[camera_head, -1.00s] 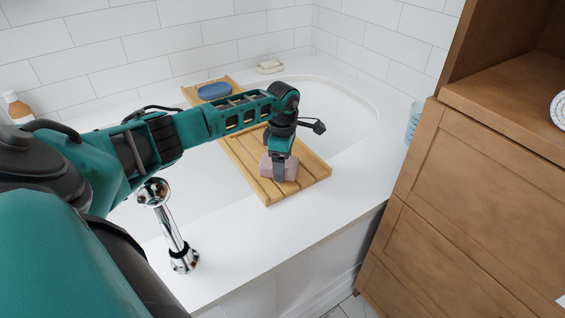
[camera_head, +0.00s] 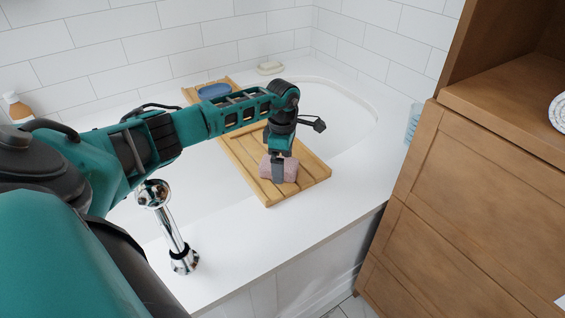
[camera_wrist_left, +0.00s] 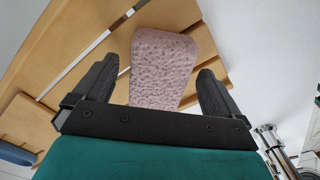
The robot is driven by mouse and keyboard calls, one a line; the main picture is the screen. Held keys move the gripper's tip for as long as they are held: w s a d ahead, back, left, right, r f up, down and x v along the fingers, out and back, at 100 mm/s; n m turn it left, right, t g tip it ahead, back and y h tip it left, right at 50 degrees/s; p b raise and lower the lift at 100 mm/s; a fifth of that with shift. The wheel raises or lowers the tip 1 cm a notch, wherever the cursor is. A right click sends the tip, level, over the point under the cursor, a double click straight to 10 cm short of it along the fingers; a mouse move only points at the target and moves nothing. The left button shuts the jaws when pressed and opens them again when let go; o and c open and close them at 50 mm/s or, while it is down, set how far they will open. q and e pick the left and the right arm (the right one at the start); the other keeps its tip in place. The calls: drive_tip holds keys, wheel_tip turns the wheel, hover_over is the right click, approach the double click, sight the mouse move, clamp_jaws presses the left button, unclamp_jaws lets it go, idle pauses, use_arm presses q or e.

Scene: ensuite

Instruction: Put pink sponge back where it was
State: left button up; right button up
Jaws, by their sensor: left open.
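The pink sponge (camera_head: 290,170) rests on the near end of the wooden slatted bath tray (camera_head: 308,184), which lies across the bathtub. My left gripper (camera_head: 278,176) is right at the sponge and hides part of it in the head view. In the left wrist view the sponge (camera_wrist_left: 162,68) stands between the two open fingers of my left gripper (camera_wrist_left: 158,88), with a visible gap on both sides. The tray slats (camera_wrist_left: 62,50) show behind it. My right gripper is not in view.
A blue oval object (camera_head: 214,90) lies on the tray's far end. A soap dish (camera_head: 270,67) sits on the back rim. A chrome faucet (camera_head: 170,228) stands at the near left rim. A wooden cabinet (camera_head: 470,190) stands on the right, near a glass (camera_head: 413,122).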

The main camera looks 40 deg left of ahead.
use_arm(q)
wheel_tip(320, 180, up, 11)
drive_tip(key=p, duration=0.3)
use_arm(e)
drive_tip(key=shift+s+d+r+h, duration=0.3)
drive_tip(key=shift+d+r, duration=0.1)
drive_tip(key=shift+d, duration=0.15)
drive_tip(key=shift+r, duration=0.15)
